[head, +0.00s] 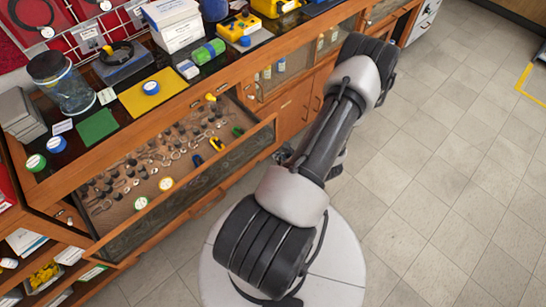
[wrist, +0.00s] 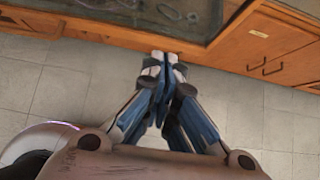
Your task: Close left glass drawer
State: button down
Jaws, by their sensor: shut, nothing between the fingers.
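The left glass drawer (head: 200,187) stands pulled open from the wooden cabinet in the head view. It has a wooden frame and a glass front panel, and its tray holds many small parts. In the wrist view, the drawer's wooden lower edge (wrist: 95,35) and dark glass run across the top. My gripper (wrist: 166,60) is shut and empty, its fingertips pointing at the wooden front. I cannot tell whether they touch it. In the head view my arm hides most of the gripper near the drawer's right end.
The countertop (head: 110,145) above the drawer holds a glass jar (head: 62,84), boxes and coloured cards. Cabinet doors (head: 296,108) with dark handles are right of the drawer; they also show in the wrist view (wrist: 275,45). The tiled floor (head: 440,150) at right is clear.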

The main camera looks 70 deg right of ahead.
jog(key=b, duration=0.3)
send_near(256, 150)
notch_tip(256, 150, down, 4)
jog(key=shift+w+d+r, duration=0.2)
jog(key=shift+w+d, duration=0.25)
jog(key=shift+w, duration=0.15)
jog(key=shift+w+d+r, duration=0.15)
jog(key=shift+w+d, duration=0.35)
jog(key=shift+w, duration=0.15)
jog(key=shift+w, duration=0.15)
